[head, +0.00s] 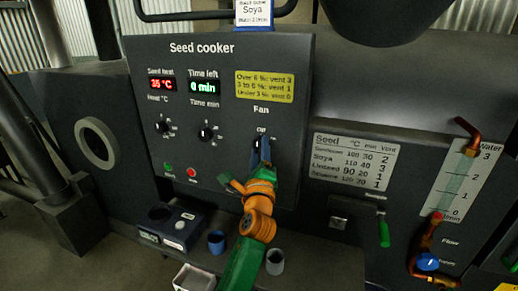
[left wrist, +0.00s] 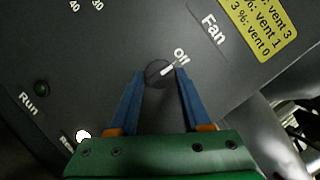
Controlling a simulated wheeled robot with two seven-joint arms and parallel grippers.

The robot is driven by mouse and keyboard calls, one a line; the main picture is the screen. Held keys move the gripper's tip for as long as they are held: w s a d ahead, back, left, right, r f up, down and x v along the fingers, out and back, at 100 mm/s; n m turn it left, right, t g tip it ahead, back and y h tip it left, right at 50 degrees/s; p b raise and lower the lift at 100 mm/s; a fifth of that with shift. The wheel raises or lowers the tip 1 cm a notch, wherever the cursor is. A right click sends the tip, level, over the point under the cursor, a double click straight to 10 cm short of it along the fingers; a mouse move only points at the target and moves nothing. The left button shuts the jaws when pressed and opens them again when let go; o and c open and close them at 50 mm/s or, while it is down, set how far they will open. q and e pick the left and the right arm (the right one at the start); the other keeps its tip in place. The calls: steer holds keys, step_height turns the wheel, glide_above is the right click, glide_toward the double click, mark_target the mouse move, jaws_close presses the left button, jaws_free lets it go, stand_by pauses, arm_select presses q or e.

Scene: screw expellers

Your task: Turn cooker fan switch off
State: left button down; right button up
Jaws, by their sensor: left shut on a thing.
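The fan knob (left wrist: 156,75) is a dark round switch under the word Fan on the seed cooker panel (head: 215,120). In the left wrist view its pale pointer aims up and right at the small label beside it, which seems to read Off. My left gripper (left wrist: 162,75) has its blue fingers on either side of the knob and is shut on it. In the head view the left gripper (head: 262,150) covers most of the knob. My right gripper is in neither view.
Two more knobs (head: 206,133) sit left of the fan knob, with green and red buttons (head: 191,172) below. A shelf under the panel holds a dark device (head: 175,228), a blue cup (head: 216,242) and a grey cup (head: 275,262). A green handle (head: 384,232) sticks out at right.

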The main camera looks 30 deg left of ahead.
arm_select(q)
steer(key=shift+n, duration=0.6)
steer(key=shift+c, duration=1.8)
jaws_free()
steer(key=shift+w, duration=0.1)
steer(key=b+v, duration=0.1)
steer(key=v, duration=0.6)
steer(key=shift+d, duration=0.1)
